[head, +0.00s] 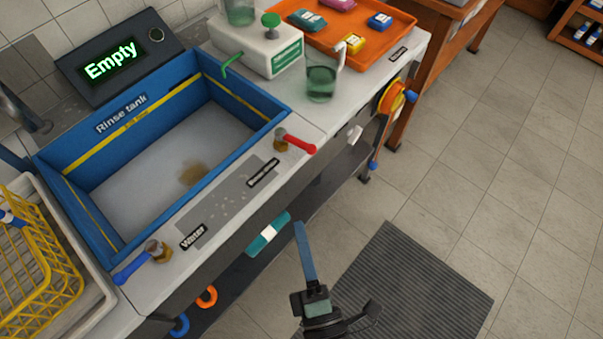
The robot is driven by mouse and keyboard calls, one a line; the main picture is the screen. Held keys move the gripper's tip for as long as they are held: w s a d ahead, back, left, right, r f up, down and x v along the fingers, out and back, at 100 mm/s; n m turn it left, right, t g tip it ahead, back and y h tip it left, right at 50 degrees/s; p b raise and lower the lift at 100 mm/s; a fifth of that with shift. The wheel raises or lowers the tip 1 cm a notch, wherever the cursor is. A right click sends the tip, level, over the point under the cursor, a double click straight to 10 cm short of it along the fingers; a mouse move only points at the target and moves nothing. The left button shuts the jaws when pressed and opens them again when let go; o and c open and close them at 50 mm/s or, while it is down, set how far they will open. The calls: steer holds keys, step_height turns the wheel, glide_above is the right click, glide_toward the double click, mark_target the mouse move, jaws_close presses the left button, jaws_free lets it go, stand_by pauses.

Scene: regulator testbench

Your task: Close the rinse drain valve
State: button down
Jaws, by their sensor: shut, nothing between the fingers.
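The valve with a red lever (298,143) stands on the counter by the right front corner of the blue rinse tank (258,120). Its brass body is at the left end, and the lever points right and slightly down in the picture, towards the counter's front edge. A small black label (263,172) lies near it; its text is too small to read surely. My gripper (299,226) is shut and empty, its blue fingers pointing up in the picture. It is in front of the counter, below the red lever in the picture and apart from it.
A blue-lever valve (133,266) sits by the "Water" label (193,237). The display (112,62) reads "Empty". A glass of green liquid (320,83), white dispenser (262,50) and orange tray (345,32) stand behind. A yellow basket (38,262) is left. Floor right is open.

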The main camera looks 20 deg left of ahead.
steer(key=p, duration=0.1)
glide_toward(297, 142)
steer(key=a, duration=0.4)
steer(key=shift+w+d+p, duration=0.1)
steer(key=shift+w+p, duration=0.2)
steer(key=shift+w, duration=1.8)
